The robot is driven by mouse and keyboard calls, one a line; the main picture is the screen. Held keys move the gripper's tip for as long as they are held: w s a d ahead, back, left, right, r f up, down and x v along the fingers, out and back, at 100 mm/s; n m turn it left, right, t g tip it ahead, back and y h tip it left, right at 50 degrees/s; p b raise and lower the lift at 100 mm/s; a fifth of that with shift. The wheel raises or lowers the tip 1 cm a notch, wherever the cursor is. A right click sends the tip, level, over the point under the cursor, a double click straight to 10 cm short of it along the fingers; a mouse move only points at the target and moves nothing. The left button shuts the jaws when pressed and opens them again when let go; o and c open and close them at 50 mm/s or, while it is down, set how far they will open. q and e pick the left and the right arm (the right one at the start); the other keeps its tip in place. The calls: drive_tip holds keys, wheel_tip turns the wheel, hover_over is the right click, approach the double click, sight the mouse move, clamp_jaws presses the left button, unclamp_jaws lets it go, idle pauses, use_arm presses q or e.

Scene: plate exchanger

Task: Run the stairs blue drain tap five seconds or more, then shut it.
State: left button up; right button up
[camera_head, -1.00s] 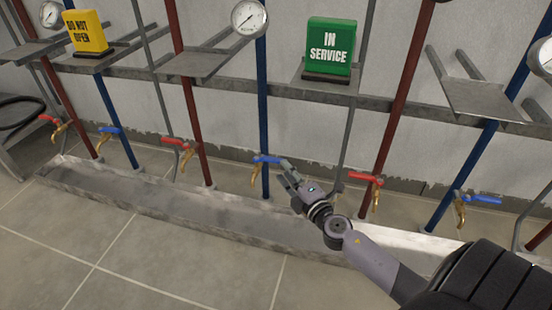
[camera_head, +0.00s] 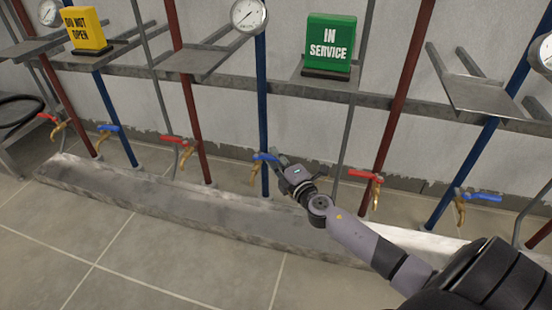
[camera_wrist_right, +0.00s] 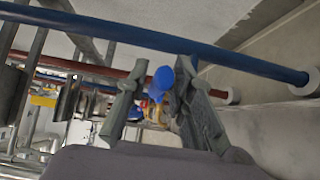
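The blue-handled drain tap (camera_head: 264,157) sits on the middle blue pipe, with a brass spout below it, above the drain trough. My right gripper (camera_head: 281,162) is at the right end of that handle. In the right wrist view the blue handle (camera_wrist_right: 162,80) stands end-on between the two fingers of my right gripper (camera_wrist_right: 163,68). The fingers are apart, with a gap visible on the left side of the handle. I see no clear water stream; the spout is small in view. My left gripper is not in view.
A red-handled tap (camera_head: 365,176) is close to the right of my right arm. Other taps include a blue one (camera_head: 478,196) further right and a blue one (camera_head: 108,128) at left. A green IN SERVICE sign (camera_head: 329,42) and a yellow DO NOT OPEN sign (camera_head: 84,28) stand on shelves. The trough (camera_head: 150,200) runs below.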

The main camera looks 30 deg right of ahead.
clamp_jaws()
idle(0.4)
drive_tip(key=shift+a, duration=0.1)
